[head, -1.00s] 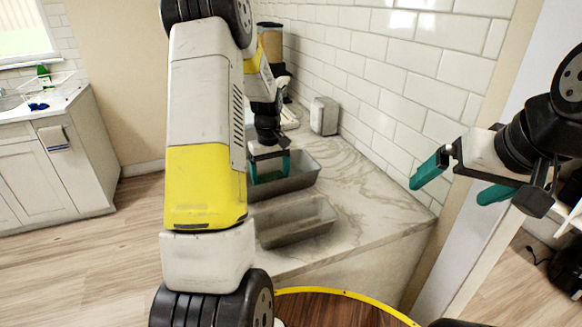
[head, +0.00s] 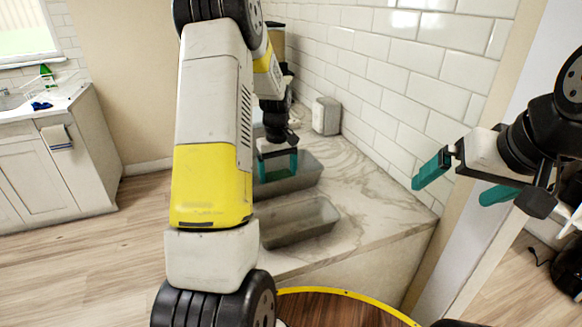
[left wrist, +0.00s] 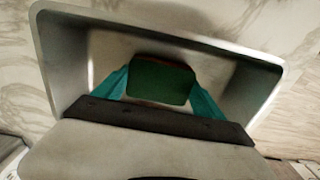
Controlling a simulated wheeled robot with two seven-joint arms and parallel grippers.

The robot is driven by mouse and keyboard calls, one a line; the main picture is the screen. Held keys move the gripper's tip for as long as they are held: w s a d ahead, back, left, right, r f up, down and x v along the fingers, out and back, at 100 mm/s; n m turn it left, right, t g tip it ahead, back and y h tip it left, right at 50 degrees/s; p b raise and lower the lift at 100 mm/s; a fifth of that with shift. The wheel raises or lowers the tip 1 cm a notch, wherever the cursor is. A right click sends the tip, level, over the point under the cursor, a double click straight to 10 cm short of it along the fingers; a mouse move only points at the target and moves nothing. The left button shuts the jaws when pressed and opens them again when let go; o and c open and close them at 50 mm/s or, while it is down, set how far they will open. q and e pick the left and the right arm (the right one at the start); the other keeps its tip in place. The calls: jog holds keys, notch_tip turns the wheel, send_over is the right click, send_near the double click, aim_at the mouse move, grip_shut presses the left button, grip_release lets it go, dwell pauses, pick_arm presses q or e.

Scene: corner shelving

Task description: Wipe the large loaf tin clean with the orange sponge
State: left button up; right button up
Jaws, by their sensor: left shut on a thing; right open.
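My left gripper (head: 278,172) reaches down into the farther grey loaf tin (head: 308,178), which looks the deeper of two tins. In the left wrist view, its teal fingers are shut on the sponge (left wrist: 160,82), inside the tin (left wrist: 62,65). The sponge shows a dark green face with a thin reddish-orange edge. Whether it touches the tin's floor I cannot tell. A second, shallower loaf tin (head: 312,220) sits nearer on the counter, apart from the gripper. My right gripper (head: 450,190) is open and empty, in the air at the right.
The marble counter (head: 375,205) is clear right of the tins. A white tiled wall (head: 405,85) bounds it behind. A small whitish-grey box (head: 326,116) stands near the wall. A round wooden top with a yellow rim (head: 335,308) is at the front. My left arm hides the counter's left part.

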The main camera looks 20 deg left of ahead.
pick_arm(q)
notch_tip(320, 180, up, 11)
dwell(0.8)
dwell(0.4)
jog(key=shift+f, duration=5.05)
jog(key=shift+f, duration=0.6)
jog(key=shift+w+d, duration=0.6)
jog(key=shift+w, duration=0.3)
jog(key=shift+w+d, duration=0.6)
jog(key=shift+w, duration=0.3)
jog(key=shift+s+a+f, duration=0.1)
jog(key=shift+s+a, duration=1.35)
jog(key=shift+a, duration=0.3)
jog(key=shift+s+a, duration=1.45)
jog(key=shift+a, duration=0.3)
jog(key=shift+s+a, duration=0.25)
jog(key=shift+s, duration=0.7)
jog(key=shift+s+a, duration=0.2)
jog(key=shift+s, duration=0.75)
jog(key=shift+s+a, duration=0.25)
jog(key=shift+s, duration=0.7)
